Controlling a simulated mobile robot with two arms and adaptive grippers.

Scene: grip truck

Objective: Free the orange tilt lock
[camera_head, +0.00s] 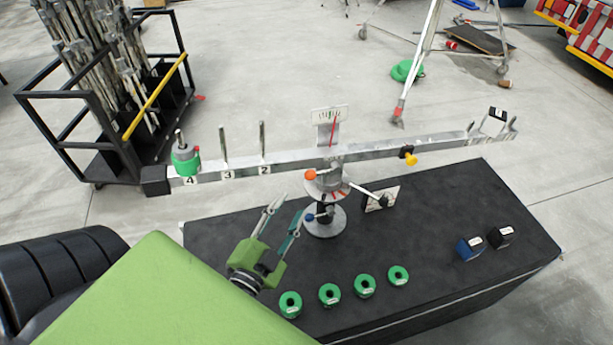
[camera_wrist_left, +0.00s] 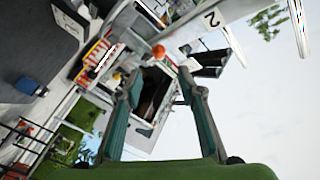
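The orange tilt lock (camera_head: 310,174) is a small round knob on the left side of the balance's central pivot, just under the beam (camera_head: 370,150). It also shows in the left wrist view (camera_wrist_left: 158,51), beyond the fingertips and roughly between them. My left gripper (camera_head: 288,206) is open and empty, below and to the left of the orange knob and apart from it. Its two spread fingers show in the left wrist view (camera_wrist_left: 160,78). My right gripper is in neither view.
A green weight (camera_head: 186,160) sits at the beam's left end. Several green rings (camera_head: 329,294) and blue (camera_head: 470,248) and black (camera_head: 500,237) blocks rest on the dark table (camera_head: 420,230). A blue knob (camera_head: 310,217) and black-tipped lever (camera_head: 383,201) project from the stand.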

